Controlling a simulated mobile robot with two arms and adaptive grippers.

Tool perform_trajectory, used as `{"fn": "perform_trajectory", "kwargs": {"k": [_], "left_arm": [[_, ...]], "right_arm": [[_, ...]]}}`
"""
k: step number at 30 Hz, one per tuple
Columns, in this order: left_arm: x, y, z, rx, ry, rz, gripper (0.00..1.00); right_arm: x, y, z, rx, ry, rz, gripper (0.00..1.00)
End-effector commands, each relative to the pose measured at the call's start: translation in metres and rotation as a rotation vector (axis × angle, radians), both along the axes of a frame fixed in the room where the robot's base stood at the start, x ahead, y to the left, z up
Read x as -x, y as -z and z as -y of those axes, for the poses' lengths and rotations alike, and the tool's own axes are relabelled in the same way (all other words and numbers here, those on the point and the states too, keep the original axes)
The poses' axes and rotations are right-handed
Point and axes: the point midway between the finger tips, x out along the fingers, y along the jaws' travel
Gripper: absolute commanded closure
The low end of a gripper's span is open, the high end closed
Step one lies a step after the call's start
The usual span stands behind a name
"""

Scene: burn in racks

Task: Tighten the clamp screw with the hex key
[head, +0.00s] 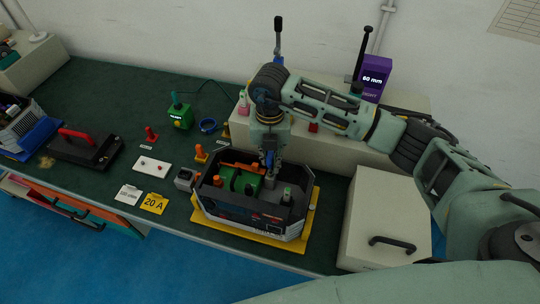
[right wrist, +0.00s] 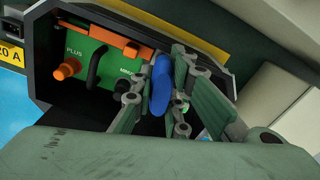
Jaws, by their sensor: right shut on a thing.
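My right gripper (head: 269,162) reaches down from above into an open dark case (head: 240,222). In the right wrist view, its fingers (right wrist: 158,92) are shut on a blue handle (right wrist: 162,85), which looks like the hex key's grip. The key's shaft and tip are hidden. Inside the case is a green unit (right wrist: 92,60) with an orange bar (right wrist: 108,38) across it, an orange terminal (right wrist: 66,69) by the word PLUS, and a black handle (right wrist: 95,68). The second label is partly covered by the fingers. I cannot make out the clamp screw. My left gripper is out of view.
The case sits on a yellow tray (head: 312,212) on the dark green bench (head: 105,90). A beige box (head: 385,215) stands close on its right, and a long beige block (head: 340,148) behind. Yellow 20 A card (head: 154,203) and white plate (head: 152,166) lie left.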

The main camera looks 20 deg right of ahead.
Motion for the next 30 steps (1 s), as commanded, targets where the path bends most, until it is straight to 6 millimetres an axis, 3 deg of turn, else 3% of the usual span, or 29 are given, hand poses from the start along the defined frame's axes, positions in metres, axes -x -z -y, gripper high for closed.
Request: {"fn": "perform_trajectory", "kwargs": {"k": [30], "left_arm": [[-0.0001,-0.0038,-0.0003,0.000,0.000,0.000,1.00]], "right_arm": [[-0.0001,-0.0075,0.0004,0.001,0.001,0.000,1.00]]}}
